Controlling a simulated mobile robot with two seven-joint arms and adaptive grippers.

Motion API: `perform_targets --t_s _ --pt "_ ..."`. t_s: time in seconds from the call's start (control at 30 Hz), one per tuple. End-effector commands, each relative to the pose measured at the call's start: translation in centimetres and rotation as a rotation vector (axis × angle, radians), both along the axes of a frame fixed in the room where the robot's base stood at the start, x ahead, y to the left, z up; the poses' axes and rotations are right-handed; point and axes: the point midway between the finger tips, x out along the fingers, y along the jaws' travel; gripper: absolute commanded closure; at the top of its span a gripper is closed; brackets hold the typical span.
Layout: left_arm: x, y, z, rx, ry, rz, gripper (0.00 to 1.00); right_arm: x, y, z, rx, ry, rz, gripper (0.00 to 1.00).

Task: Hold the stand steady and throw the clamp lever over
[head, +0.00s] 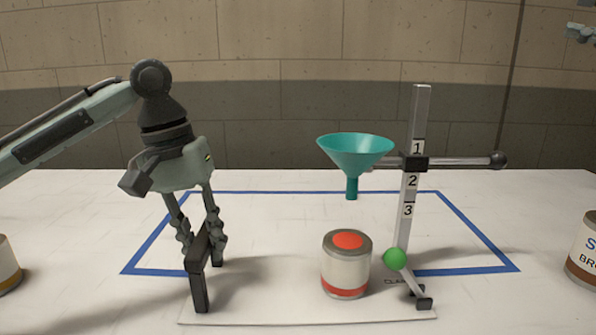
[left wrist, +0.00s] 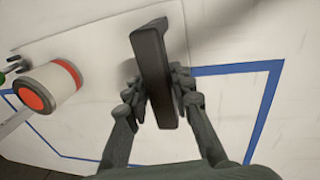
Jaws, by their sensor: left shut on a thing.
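The stand has a white base plate (head: 270,306), a grey post (head: 410,225) numbered 1 to 3, and a black upright handle (head: 199,270) at its left. My left gripper (head: 202,246) is shut on this handle, which also shows between the fingers in the left wrist view (left wrist: 153,70). The clamp lever (head: 411,280) is at the post's foot, tilted up to the left, with a green ball knob (head: 395,258) at its upper end. The word by it is partly hidden. A small piece of my right gripper (head: 580,33) shows at the top right, its fingers unclear.
A teal funnel (head: 355,152) hangs on the crossbar (head: 460,161), above and behind a can with a red-orange top (head: 346,276). Blue tape (head: 463,226) marks the table. Other cans stand at the far left (head: 8,265) and right (head: 583,250) edges.

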Motion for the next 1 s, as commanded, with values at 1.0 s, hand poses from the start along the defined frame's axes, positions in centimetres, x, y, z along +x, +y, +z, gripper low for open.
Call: perform_targets --t_s 1.0 --pt "0.1 0.0 0.1 -0.003 -0.003 0.002 1.0 -18.1 39.0 -16.2 -0.633 1.064 0.9 0.55"
